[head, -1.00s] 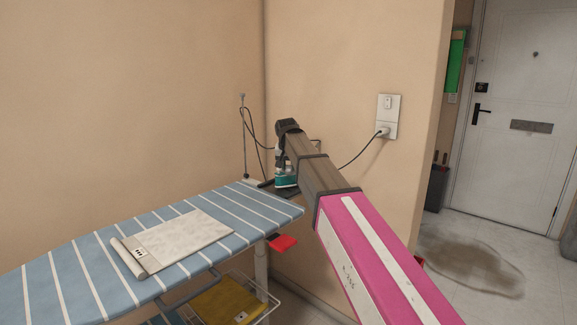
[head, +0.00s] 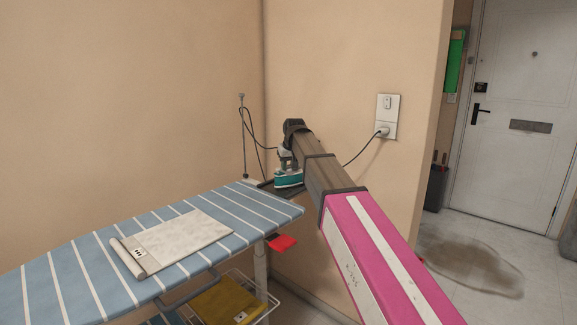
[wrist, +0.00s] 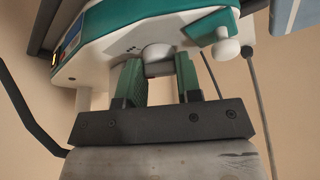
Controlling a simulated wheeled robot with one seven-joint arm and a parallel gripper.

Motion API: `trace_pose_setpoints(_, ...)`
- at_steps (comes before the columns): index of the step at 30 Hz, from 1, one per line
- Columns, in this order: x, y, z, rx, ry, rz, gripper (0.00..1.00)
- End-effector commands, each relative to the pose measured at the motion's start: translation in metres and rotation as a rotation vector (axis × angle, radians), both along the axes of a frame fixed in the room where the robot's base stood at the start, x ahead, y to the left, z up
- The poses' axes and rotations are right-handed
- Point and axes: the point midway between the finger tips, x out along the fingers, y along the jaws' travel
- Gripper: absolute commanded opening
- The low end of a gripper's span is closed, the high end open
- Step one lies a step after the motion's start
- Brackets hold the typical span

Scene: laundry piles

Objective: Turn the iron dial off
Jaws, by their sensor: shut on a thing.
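The iron (head: 289,179), teal and white, stands on the dark rest at the far right end of the ironing board. It also fills the top of the wrist view (wrist: 150,22), seen close from a low, tilted angle. My gripper (wrist: 158,76) has two green fingers, shut on the iron dial (wrist: 158,67), a small grey-white round knob on the iron's body. A second white knob (wrist: 228,49) with a teal part sits to the right, apart from the fingers. In the head view my arm's end hides the fingers and the dial.
A yellow cloth (head: 225,300) lies on the rack below, and a red piece hangs at the board's edge. A cord runs to the wall socket (head: 383,131).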

Motion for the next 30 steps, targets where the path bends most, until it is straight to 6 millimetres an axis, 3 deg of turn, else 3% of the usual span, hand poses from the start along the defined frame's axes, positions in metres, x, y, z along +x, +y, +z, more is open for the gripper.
trace_pose_setpoints(8, -0.0001, -0.0001, 0.0001, 0.000, 0.001, 0.000, 0.09)
trace_pose_setpoints(9, -0.0001, -0.0001, 0.0001, -0.001, 0.001, 0.000, 0.45)
trace_pose_setpoints(10, -0.0001, -0.0001, 0.0001, 0.000, 0.001, 0.000, 0.55)
trace_pose_setpoints(11, -0.0001, -0.0001, 0.0001, -0.001, 0.001, -0.001, 0.58)
trace_pose_setpoints(20, 0.0002, -0.0004, -0.0001, -0.002, 0.000, -0.018, 0.58)
trace_pose_setpoints(30, -0.0003, 0.0017, -0.0001, -0.002, 0.000, -0.259, 0.58)
